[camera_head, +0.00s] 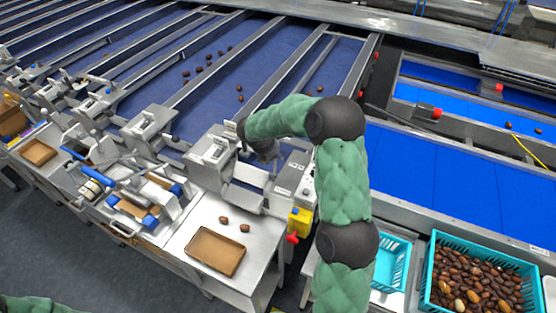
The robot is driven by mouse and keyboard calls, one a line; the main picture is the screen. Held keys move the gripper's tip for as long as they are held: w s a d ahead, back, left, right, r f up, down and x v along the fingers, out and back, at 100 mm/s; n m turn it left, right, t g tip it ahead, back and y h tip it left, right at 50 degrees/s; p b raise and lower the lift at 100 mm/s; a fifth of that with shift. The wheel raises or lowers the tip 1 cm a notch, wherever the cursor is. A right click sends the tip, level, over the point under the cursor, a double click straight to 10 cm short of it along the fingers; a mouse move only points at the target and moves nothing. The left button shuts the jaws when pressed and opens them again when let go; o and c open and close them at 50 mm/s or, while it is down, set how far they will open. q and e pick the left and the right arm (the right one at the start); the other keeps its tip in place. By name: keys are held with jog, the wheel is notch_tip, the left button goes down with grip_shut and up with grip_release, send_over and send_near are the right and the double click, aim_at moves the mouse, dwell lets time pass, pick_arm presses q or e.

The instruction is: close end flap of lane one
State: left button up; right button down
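My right arm reaches up from the bottom and bends left over the lane ends. Its dark gripper (263,152) points down at the end of a blue-bedded lane (262,62), close to a pale metal flap (250,172). The fingertips are small and partly hidden, so I cannot tell whether they are open or touch the flap. I cannot tell whether the flap is fully shut. A second pale plate (242,196) slopes below it towards a steel table. My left gripper is out of view; only a bit of green arm shows at the bottom left.
The steel table (196,217) holds a brown tray (215,251) and a few dates (224,220). A yellow switch box with a red knob (299,221) stands beside my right arm. A turquoise crate of dates (432,290) is at the bottom right. Metal lane dividers run backward.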

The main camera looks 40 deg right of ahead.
jog(key=s+a+f+t+h+b, duration=0.2)
jog(key=a+h+b, duration=0.3)
jog(key=b, duration=0.9)
jog(key=shift+s+a+f+t+h, duration=0.25)
jog(key=shift+s+a+t+h, duration=0.05)
jog(key=shift+s+a, duration=0.6)
jog(key=shift+a+f+b, duration=0.1)
jog(key=shift+a+b, duration=0.05)
jog(key=shift+b, duration=0.15)
jog(key=c, duration=1.1)
grip_release()
jog(key=shift+o, duration=1)
jog(key=shift+w, duration=0.1)
jog(key=shift+r, duration=0.25)
